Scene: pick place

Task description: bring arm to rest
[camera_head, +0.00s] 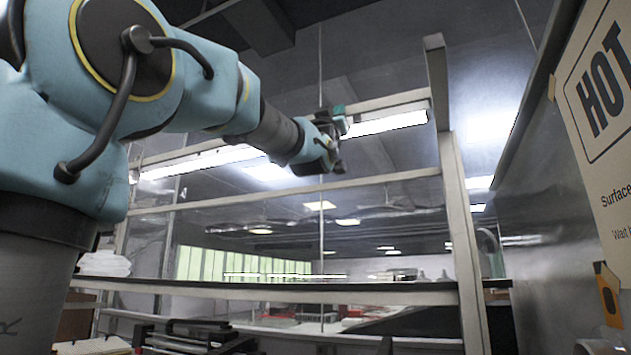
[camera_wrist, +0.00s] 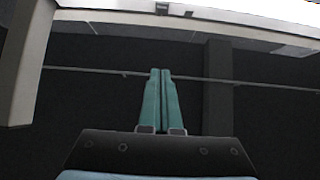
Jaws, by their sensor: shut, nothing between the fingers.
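My arm reaches in from the left of the head view, with its outer end raised in front of a metal frame. My gripper (camera_head: 338,150) is at the end of the arm, high above the shelf and apart from it. In the wrist view my gripper (camera_wrist: 160,72) has its two teal fingers side by side and shut, with nothing between them. The wrist camera faces a dark surface with pale beams.
A metal frame with an upright post (camera_head: 462,230) and cross rails stands ahead. A dark shelf (camera_head: 280,288) crosses low, with a white stack (camera_head: 104,263) at its left. A metal wall (camera_head: 555,180) with a HOT sign (camera_head: 605,90) stands at the right.

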